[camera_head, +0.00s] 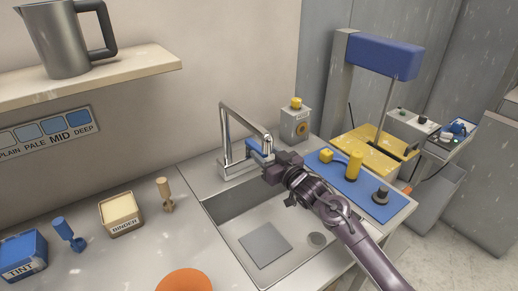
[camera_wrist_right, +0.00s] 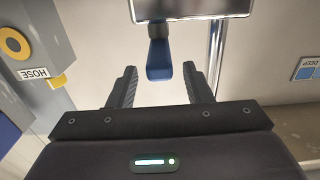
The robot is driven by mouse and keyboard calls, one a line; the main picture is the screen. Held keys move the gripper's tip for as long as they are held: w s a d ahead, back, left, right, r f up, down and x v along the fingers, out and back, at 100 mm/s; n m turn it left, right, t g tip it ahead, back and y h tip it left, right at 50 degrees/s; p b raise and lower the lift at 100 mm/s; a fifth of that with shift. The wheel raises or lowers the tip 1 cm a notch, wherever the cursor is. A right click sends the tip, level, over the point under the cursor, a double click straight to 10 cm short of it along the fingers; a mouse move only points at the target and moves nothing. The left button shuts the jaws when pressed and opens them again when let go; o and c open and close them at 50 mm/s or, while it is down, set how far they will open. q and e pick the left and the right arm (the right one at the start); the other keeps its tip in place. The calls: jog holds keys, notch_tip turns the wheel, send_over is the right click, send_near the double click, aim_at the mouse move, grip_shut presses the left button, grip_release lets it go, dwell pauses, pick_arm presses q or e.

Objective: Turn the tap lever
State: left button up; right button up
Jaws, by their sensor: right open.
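The chrome tap (camera_head: 226,135) stands at the back edge of the sink, with its spout arching over the basin. Its blue lever (camera_head: 253,146) shows just left of my right gripper (camera_head: 267,163). In the right wrist view the blue lever (camera_wrist_right: 159,62) hangs from a dark stem, between and just beyond the tips of my right gripper (camera_wrist_right: 157,84). The fingers are open, one on each side, and no contact shows. The gripper partly covers the lever in the head view. My left gripper is not in view.
The sink (camera_head: 231,207) lies below my right arm. A grey box labelled HOSE (camera_head: 296,124) stands behind it, and also shows in the right wrist view (camera_wrist_right: 35,50). A blue mat (camera_head: 332,168) with yellow and dark parts lies right. A binder box (camera_head: 121,213) stands left.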

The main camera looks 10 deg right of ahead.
aim_at(259, 148)
jog(key=shift+x, duration=1.7)
grip_shut()
